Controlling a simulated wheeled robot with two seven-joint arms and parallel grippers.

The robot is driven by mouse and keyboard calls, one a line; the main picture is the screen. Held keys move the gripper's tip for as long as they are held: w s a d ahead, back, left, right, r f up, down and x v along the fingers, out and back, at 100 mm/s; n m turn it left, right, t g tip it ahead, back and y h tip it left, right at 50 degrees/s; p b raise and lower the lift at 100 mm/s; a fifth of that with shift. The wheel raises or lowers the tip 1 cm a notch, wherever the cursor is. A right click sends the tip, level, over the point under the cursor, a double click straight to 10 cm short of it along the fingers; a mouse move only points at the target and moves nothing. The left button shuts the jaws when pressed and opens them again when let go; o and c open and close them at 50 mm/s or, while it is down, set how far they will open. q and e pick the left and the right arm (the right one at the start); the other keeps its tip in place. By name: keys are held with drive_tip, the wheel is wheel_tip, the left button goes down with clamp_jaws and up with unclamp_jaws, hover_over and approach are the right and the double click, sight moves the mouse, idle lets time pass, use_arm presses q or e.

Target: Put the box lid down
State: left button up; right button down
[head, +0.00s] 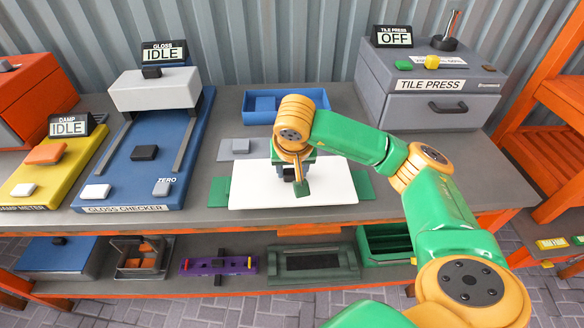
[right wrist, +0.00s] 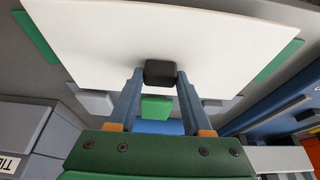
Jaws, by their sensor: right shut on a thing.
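The box lid (head: 255,192) is a flat white panel with a black knob in its middle. It is over the grey bench, with green pieces (head: 361,184) showing past its left and right edges. My right gripper (head: 297,178) is over the lid's middle. In the right wrist view the two blue fingers (right wrist: 160,82) are shut on the black knob (right wrist: 160,70) of the white lid (right wrist: 160,35). The lid looks about level. I cannot tell whether it touches what is beneath it. My left gripper is not in view.
A blue open tray (head: 262,117) is behind the lid. A grey block (head: 240,147) is close to its back left. The gloss checker (head: 135,150) stands left and the tile press (head: 432,85) back right. A lower shelf (head: 305,285) holds several items.

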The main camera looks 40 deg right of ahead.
drive_tip(key=shift+a+f+b, duration=0.1)
drive_tip(key=shift+f+b, duration=0.1)
drive_tip(key=shift+b, duration=0.1)
drive_tip(key=shift+c, duration=1.7)
unclamp_jaws()
drive_tip(key=shift+s, duration=0.1)
drive_tip(key=shift+r, duration=0.15)
